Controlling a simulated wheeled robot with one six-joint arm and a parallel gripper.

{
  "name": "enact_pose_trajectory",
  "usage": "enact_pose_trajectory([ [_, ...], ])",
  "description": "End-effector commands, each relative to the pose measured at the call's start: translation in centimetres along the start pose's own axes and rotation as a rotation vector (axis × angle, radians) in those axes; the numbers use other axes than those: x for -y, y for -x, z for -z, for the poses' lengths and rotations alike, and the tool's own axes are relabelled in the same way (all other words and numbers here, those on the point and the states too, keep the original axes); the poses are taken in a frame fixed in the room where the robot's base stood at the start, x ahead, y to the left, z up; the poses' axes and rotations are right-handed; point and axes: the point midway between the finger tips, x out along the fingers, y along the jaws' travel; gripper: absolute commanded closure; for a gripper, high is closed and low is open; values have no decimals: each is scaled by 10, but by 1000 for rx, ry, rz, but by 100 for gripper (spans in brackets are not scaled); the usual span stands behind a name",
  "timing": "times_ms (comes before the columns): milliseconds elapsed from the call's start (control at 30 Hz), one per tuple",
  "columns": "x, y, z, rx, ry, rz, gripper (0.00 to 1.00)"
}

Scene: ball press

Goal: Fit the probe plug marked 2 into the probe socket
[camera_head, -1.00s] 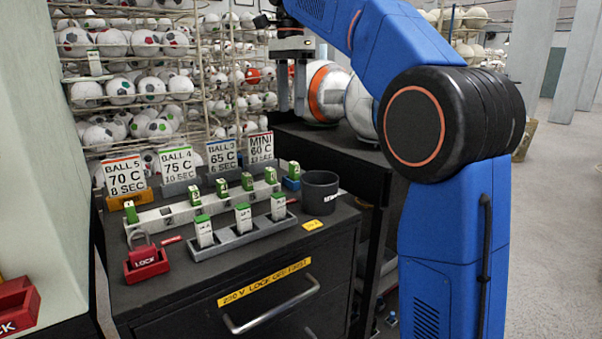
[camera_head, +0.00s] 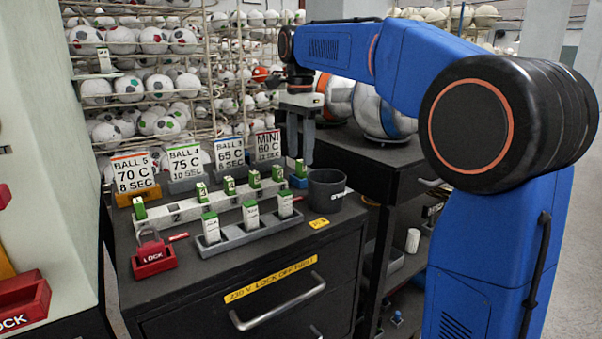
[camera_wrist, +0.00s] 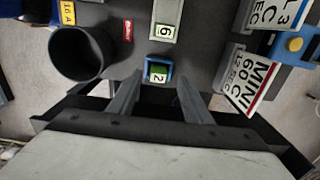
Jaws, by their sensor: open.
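A green-topped plug marked 2 (camera_wrist: 158,77) stands in a small blue holder (camera_wrist: 149,68) in the wrist view. The plug (camera_head: 300,169) and blue holder (camera_head: 298,183) also show in the head view, at the right end of the white rail. I cannot tell whether this holder is the probe socket. My gripper (camera_head: 300,158) is open and empty, pointing down above the plug. In the wrist view my gripper (camera_wrist: 159,82) has one finger on each side of the plug's line, apart from it. How far the fingertips are above it is unclear.
A white rail (camera_head: 165,222) holds several green plugs, one marked 6 (camera_wrist: 164,31). A grey rack (camera_head: 230,241) holds three white blocks. A black cup (camera_head: 326,192) stands right of the blue holder. Temperature signs (camera_head: 229,152) stand behind. A red lock (camera_head: 151,255) sits front left.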

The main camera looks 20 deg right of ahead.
Motion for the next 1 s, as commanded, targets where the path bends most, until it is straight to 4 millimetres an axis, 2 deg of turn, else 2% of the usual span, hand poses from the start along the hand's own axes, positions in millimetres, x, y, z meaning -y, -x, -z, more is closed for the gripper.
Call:
enact_pose_trajectory([
  [200,-3,-28,1,0,0,-1,55],
  [533,-3,-36,1,0,0,0,55],
  [567,-3,-36,1,0,0,0,57],
  [733,-3,-36,1,0,0,0,98],
  [1000,-3,-35,1,0,0,0,99],
])
